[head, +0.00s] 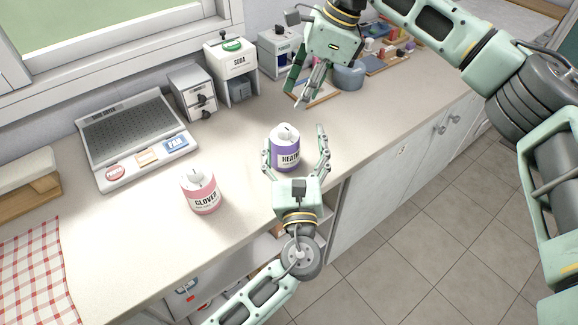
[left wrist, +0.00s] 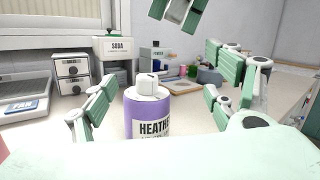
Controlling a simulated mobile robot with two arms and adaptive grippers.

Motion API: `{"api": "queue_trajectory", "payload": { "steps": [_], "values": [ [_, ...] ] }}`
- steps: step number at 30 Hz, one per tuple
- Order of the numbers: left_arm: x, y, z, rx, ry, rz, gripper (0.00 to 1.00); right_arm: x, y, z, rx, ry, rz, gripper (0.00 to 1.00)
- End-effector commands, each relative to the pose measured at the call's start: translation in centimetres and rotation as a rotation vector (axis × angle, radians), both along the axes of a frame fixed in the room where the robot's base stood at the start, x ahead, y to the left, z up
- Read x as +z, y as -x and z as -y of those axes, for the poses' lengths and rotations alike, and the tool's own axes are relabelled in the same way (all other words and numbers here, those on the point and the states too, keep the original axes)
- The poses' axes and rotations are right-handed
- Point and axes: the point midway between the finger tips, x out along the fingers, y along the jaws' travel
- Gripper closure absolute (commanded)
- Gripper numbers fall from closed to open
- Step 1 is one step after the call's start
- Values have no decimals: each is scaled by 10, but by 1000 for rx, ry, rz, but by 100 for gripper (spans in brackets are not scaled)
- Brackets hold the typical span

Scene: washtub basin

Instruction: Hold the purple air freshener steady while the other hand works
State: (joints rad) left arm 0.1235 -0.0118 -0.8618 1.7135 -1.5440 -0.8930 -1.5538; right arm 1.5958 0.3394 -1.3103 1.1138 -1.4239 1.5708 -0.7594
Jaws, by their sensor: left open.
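The purple air freshener (head: 286,156), a can with a white top and the label "HEATHER", stands upright on the counter. It also shows in the left wrist view (left wrist: 148,116), centred between the fingers. My left gripper (head: 294,146) is open, with one finger on each side of the can. The left finger looks close to the can and a gap shows at the right finger. My right gripper (head: 298,97) is above the counter behind the can, with its fingers apart and empty. Its fingers show at the top of the left wrist view (left wrist: 178,13).
A pink can (head: 201,192) labelled "CLOVER" stands left of the purple one. A grey tray unit (head: 137,133), a small drawer box (head: 193,93) and a soda dispenser (head: 231,62) line the wall. A blue-grey pot (head: 349,76) stands at the back. The counter's front edge is close.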

Motion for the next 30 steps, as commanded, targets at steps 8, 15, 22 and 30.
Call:
{"api": "queue_trajectory", "payload": {
  "steps": [8, 15, 22, 30],
  "values": [
    [-64, 5, -11, 111, -120, -193, 20, 0, 0, 0, 0, 0, 0, 69],
    [-66, -23, -16, 116, -126, -201, 20, 0, 0, 0, 0, 0, 0, 69],
    [-66, -56, -20, 113, -124, -203, 20, 0, 0, 0, 0, 0, 0, 69],
    [-67, -70, -21, 111, -123, -204, 20, 0, 0, 0, 0, 0, 0, 69]
  ]
}}
